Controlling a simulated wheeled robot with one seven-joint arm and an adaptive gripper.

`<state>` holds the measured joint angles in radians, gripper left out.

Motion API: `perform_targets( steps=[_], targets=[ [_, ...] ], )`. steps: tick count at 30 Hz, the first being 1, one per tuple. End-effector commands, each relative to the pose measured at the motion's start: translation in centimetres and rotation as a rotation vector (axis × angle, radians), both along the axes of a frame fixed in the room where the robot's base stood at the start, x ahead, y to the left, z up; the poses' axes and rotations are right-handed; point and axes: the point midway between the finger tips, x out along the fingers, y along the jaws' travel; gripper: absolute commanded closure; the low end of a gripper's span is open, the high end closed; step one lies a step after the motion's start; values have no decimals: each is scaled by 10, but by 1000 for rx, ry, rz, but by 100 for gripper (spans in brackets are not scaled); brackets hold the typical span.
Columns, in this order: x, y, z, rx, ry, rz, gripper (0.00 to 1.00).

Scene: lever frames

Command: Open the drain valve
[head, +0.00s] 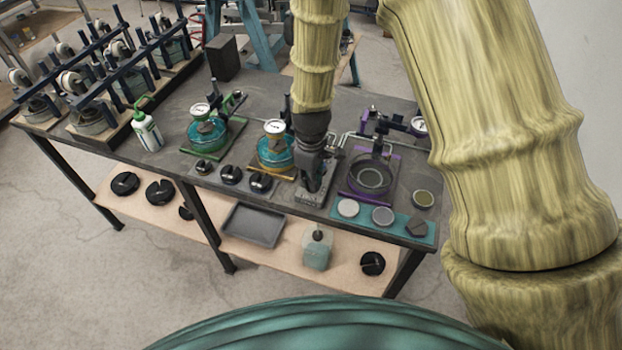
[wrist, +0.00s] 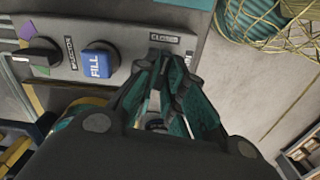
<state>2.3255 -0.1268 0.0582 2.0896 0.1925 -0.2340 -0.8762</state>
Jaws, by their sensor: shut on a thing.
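My gripper (wrist: 167,62) is shut at the right part of a grey control panel (wrist: 130,25), its fingertips just below a CLOSED label (wrist: 164,38). What it grips, seemingly the drain valve's handle, is hidden between and behind the fingers, so its angle cannot be told. A blue FILL button (wrist: 98,60) and a black selector knob (wrist: 38,54) sit left of the fingers. In the head view my gripper (head: 313,180) points down at the panel (head: 313,197) near the bench's front edge.
Left of the panel stand an orange-based device (head: 276,150) and a green-based one (head: 213,130). A purple-framed device (head: 370,175) stands close on the right, with a teal tray (head: 403,232) of discs before it. A green-capped bottle (head: 146,130) stands farther left.

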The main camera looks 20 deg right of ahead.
Motion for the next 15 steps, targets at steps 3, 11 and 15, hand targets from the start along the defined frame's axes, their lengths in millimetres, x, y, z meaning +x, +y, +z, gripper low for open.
perform_targets(
  steps=[3,11,15],
  targets=[
    [1,0,0,0,-1,-96,100],
    [2,-1,1,-1,-2,-342,100],
    [2,-2,1,-1,-2,-476,100]
  ],
)
